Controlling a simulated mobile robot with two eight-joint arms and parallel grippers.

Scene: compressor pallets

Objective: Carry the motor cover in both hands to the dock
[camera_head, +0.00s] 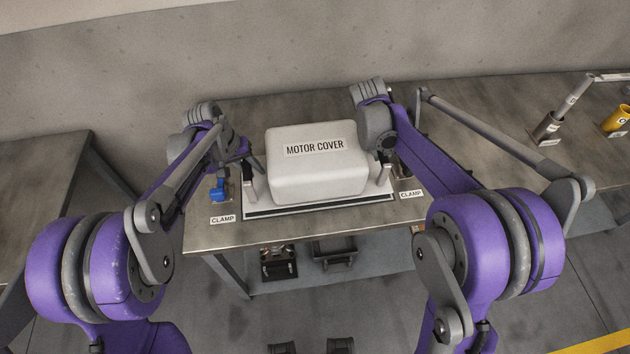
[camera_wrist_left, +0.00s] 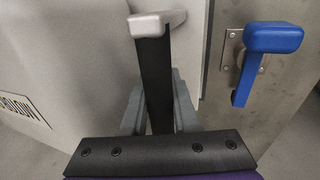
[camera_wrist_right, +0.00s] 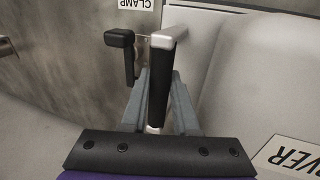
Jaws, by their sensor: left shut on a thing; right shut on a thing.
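The motor cover (camera_head: 316,178) is a white rounded box with a name label, level over a light plate with a dark edge strip (camera_head: 320,207) on the metal table. I cannot tell whether it rests on the plate or hangs just above. My left gripper (camera_wrist_left: 157,100) is shut on the cover's left handle (camera_wrist_left: 152,65), a dark upright bar with a pale top. My right gripper (camera_wrist_right: 160,95) is shut on the matching right handle (camera_wrist_right: 165,62). A blue clamp lever (camera_wrist_left: 273,40) stands beside the left handle, and a black clamp lever (camera_wrist_right: 120,40) beside the right one.
CLAMP labels (camera_head: 222,219) sit at the plate's front left and right. A grey holder (camera_head: 547,128) and a yellow cup (camera_head: 617,119) stand at the far right of the table. Dark bins (camera_head: 279,266) lie on the shelf below. A wall (camera_head: 300,50) rises behind.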

